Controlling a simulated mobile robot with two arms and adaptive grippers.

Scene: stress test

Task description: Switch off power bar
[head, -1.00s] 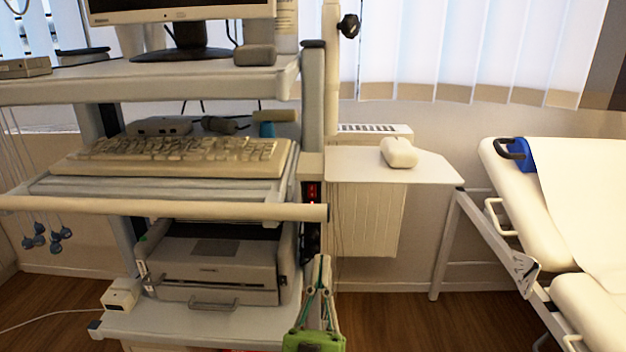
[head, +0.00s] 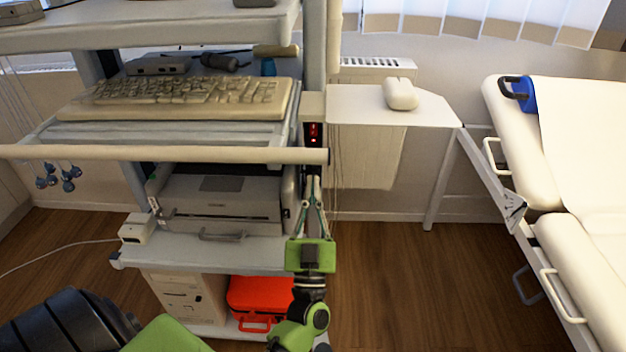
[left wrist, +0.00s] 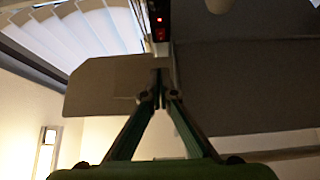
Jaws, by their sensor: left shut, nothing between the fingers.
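The power bar (head: 314,134) is a dark upright strip with a red lit part, fixed on the right side of the cart below the keyboard shelf. It also shows at the top of the left wrist view (left wrist: 159,28), just beyond my fingertips, with red lights. My left gripper (head: 313,181) is green with thin fingers pointing up, below the red part of the bar. In the left wrist view its fingertips (left wrist: 160,74) are together and hold nothing. A gap shows between the tips and the red switch in that view; contact is not visible. My right gripper is out of view.
A cream push rail (head: 200,154) crosses the cart front and ends beside the bar. A keyboard (head: 185,97) and a printer (head: 222,206) sit on shelves. A white side shelf (head: 365,108) carries a white device (head: 400,94). Thin cables hang near the bar. Open floor (head: 390,280) lies right.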

